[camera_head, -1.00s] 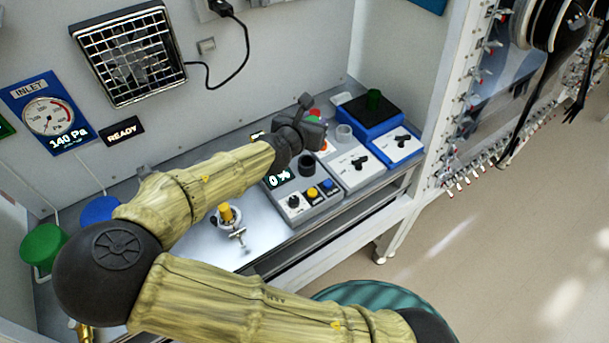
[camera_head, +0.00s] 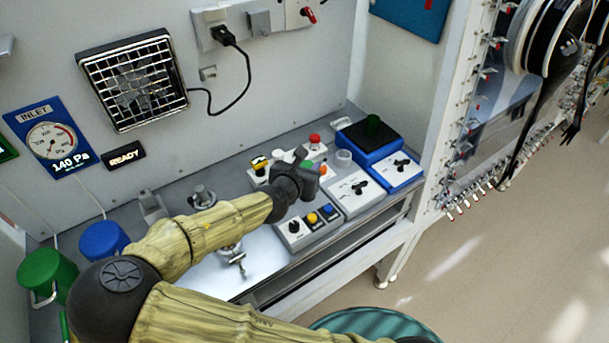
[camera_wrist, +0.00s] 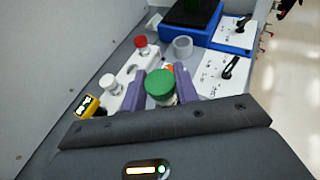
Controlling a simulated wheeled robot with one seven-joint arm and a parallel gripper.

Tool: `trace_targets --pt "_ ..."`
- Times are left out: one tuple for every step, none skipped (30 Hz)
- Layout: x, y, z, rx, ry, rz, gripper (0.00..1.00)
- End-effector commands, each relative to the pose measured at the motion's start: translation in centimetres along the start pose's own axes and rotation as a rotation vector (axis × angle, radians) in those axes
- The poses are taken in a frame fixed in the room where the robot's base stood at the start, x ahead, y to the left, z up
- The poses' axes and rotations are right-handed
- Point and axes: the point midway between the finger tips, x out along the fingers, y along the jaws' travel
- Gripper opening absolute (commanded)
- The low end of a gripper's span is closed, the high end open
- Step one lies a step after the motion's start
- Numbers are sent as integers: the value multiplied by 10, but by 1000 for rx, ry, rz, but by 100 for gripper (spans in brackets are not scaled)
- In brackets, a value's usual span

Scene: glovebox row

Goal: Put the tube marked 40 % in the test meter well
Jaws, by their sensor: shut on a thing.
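My gripper (camera_wrist: 160,88) is shut on a green-capped tube (camera_wrist: 160,83), held between its two purple fingers. The tube's marking is not readable, and its lower part is hidden. In the head view my gripper (camera_head: 308,176) is over the back of the test meter (camera_head: 307,222), a grey box with a black knob and yellow and blue buttons. My gripper and arm hide the meter's well and display. I cannot tell how far the tube is above the well. A red-capped tube (camera_wrist: 141,42) and a white-capped tube (camera_wrist: 108,82) stand behind, in a white rack (camera_wrist: 124,76).
A yellow-and-black item (camera_head: 259,163) is left of the rack. A white-topped box with a knob (camera_head: 352,188) and a blue device (camera_head: 374,138) stand right. A clear ring-shaped cup (camera_head: 343,158) is near them. A metal fixture (camera_head: 232,254) stands on the bench left of the meter.

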Motion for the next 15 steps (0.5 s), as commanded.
trace_targets --pt "1 0 -2 -1 0 -1 9" --pt "2 0 -4 -1 0 -1 9" --pt "4 -1 -8 -1 0 -3 9" --pt "5 -1 -12 -3 0 -4 9" --pt "7 -1 -16 -3 1 -3 9" --pt "9 0 -21 -3 0 -2 9" --pt "11 0 -25 -4 0 -2 9" --pt "12 0 -29 -3 0 -2 9" --pt "14 0 -32 -2 0 -2 9" --pt "14 0 -33 -2 0 -2 9" --pt "14 0 -34 -1 0 -2 9" --pt "15 0 -35 0 0 -2 9" --pt "14 0 -35 0 0 -1 9" --pt "14 0 -34 0 0 -1 9" --pt "14 0 -34 0 0 -1 9"
